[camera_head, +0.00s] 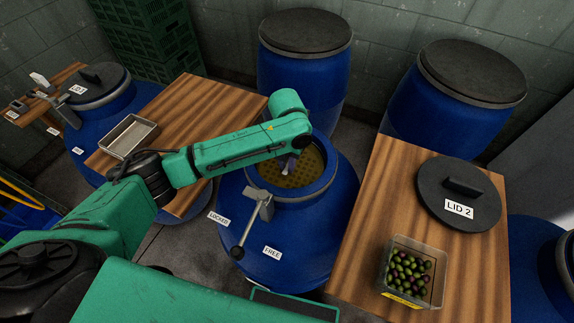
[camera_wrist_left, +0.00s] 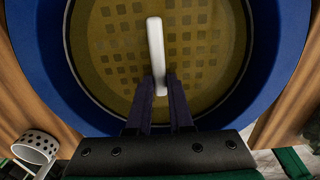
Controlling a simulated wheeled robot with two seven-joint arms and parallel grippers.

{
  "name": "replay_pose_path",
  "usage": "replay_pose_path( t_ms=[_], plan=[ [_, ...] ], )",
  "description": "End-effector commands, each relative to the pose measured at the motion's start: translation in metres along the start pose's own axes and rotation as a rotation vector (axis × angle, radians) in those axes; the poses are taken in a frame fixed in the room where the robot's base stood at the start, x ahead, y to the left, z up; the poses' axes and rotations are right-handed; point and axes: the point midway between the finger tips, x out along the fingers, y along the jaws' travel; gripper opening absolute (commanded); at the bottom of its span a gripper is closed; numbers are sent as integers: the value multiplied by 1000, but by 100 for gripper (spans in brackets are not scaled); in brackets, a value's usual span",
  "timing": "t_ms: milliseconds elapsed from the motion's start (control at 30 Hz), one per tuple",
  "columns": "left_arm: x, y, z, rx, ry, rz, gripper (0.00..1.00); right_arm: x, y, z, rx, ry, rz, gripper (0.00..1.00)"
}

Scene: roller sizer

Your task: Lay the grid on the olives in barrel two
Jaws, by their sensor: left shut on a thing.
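The grid (camera_head: 308,168), a yellow-brown disc with square holes, is inside the mouth of the open blue barrel (camera_head: 318,222) in the middle. The grid fills most of the opening in the left wrist view (camera_wrist_left: 205,45). A white upright handle (camera_wrist_left: 155,45) stands over it. My left gripper (camera_wrist_left: 160,84) is shut on this handle, inside the barrel's rim. In the head view my left gripper (camera_head: 287,163) is partly hidden by its own arm. The olives under the grid cannot be seen, so I cannot tell if it touches them. My right gripper is not in view.
A clamp lever (camera_head: 254,222) hangs at the barrel's front, between LOCKED and FREE labels. Lid 2 (camera_head: 458,190) and a clear box of olives (camera_head: 411,272) are on the right board. A metal tray (camera_head: 128,136) is on the left board. Closed blue barrels stand behind.

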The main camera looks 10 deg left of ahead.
Motion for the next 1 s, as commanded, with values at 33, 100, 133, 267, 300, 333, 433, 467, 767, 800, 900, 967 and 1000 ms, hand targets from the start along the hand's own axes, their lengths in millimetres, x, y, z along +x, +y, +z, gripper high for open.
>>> replay_pose_path(
  t_ms=[33,100,133,267,300,333,433,467,767,800,900,967,1000],
  plan=[
    [3,0,0,0,-1,0,0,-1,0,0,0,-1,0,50],
    [3,0,1,1,-3,0,0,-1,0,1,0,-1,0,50],
    [3,0,1,1,-3,0,0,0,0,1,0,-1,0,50],
    [4,0,1,1,-2,0,0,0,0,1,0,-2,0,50],
    [5,0,1,0,-2,0,0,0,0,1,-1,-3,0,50],
    [6,0,1,0,-2,0,0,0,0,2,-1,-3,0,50],
    [6,0,0,0,-2,0,49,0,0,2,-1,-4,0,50],
    [6,0,0,0,-2,0,49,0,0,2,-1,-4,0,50],
    [2,0,1,0,-2,0,49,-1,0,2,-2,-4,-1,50],
    [-1,0,1,0,-3,0,49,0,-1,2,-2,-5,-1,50],
    [-19,0,2,0,-6,-1,49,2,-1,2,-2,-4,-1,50],
    [-35,0,2,1,-8,-1,49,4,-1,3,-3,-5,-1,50],
    [-46,0,2,1,-8,-2,49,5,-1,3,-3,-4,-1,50]
  ],
)
